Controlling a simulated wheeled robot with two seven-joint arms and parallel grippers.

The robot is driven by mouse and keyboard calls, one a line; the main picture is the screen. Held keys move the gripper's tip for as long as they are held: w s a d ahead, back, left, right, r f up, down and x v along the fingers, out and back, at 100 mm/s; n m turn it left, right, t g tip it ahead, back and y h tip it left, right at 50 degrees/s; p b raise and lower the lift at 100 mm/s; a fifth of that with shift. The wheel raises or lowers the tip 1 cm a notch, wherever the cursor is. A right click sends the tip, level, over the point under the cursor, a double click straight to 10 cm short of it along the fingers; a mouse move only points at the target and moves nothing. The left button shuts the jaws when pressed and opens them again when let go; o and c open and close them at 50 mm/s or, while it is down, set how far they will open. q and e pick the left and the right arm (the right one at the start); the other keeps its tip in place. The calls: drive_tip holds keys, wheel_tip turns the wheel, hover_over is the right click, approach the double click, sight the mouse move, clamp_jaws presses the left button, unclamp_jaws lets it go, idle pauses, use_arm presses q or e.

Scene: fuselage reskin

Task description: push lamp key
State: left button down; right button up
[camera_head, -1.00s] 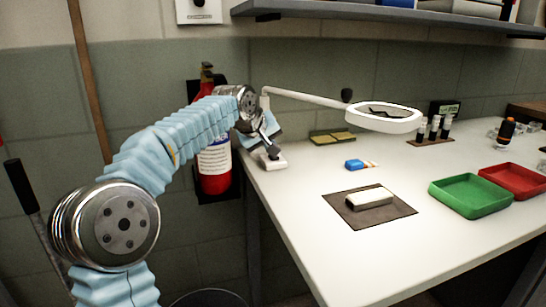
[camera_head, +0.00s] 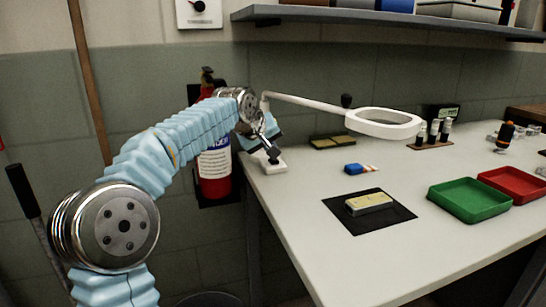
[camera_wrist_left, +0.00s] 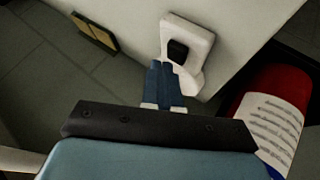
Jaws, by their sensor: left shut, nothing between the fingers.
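The white ring lamp (camera_head: 384,122) hangs over the table on a thin white arm (camera_head: 305,102). In the left wrist view the base (camera_wrist_left: 201,45) carries a black key (camera_wrist_left: 178,50). My left gripper (camera_head: 274,158) points down at the base. Its fingers (camera_wrist_left: 164,66) are shut and empty, with the tips just beside or over the key. I cannot tell whether they touch it. My right gripper is not in view.
A pale block (camera_head: 369,203) lies on a dark mat (camera_head: 350,222). A green tray (camera_head: 469,201) and a red tray (camera_head: 513,186) stand to the right. A red fire extinguisher (camera_head: 214,178) hangs left of the table. A shelf (camera_head: 390,17) runs above.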

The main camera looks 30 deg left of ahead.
sight(271, 161)
use_arm(q)
drive_tip(key=shift+r, duration=0.2)
wheel_tip(271, 161, up, 4)
drive_tip(key=p, duration=0.4)
drive_tip(key=shift+r, duration=0.2)
drive_tip(key=shift+r+p, duration=0.7)
drive_tip(key=shift+r, duration=0.05)
